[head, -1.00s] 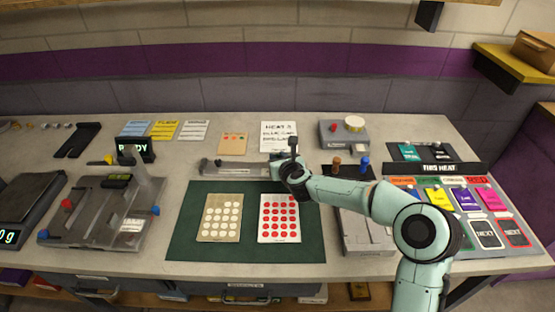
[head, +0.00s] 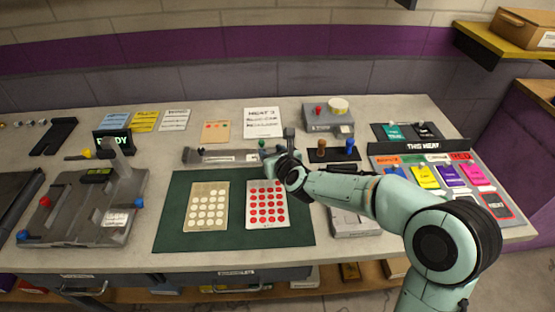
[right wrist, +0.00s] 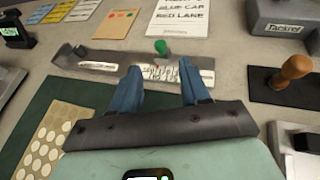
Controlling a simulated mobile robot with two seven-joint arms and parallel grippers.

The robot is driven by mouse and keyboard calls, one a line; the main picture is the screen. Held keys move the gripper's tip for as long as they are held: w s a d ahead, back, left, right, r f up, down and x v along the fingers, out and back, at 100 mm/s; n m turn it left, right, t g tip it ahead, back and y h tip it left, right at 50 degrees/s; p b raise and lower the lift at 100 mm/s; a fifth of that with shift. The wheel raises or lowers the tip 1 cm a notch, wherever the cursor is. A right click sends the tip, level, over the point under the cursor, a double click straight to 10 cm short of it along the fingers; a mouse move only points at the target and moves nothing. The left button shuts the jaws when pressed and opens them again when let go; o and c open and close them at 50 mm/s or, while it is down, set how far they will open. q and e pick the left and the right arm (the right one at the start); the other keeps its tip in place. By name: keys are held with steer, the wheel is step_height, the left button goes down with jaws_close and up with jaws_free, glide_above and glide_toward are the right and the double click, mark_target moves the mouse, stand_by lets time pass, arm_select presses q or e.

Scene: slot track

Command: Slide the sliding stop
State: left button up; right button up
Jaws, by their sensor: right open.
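The grey slot track (head: 222,156) lies on the bench behind the green mat, with a pale label along its front; it also crosses the right wrist view (right wrist: 72,58). A small green knob (head: 262,145), which looks like the sliding stop's handle, stands toward the track's right part. In the right wrist view the knob (right wrist: 160,46) shows upright just beyond the gap between my fingers. My right gripper (right wrist: 160,85) is open and empty, its blue fingers pointing at the track. It hides the track's right end in the head view. My left gripper is not in view.
The green mat (head: 168,235) carries a cream card (head: 207,206) and a red-dotted card (head: 267,204). Stamps (head: 321,149) stand right of the track. A grey device (head: 328,117) stands back right.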

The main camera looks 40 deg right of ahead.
steer(key=shift+v, duration=1)
steer(key=shift+p+v, duration=0.85)
steer(key=shift+v, duration=0.1)
steer(key=shift+s+a+r, duration=0.1)
steer(key=shift+s+r, duration=0.05)
steer(key=shift+s, duration=0.2)
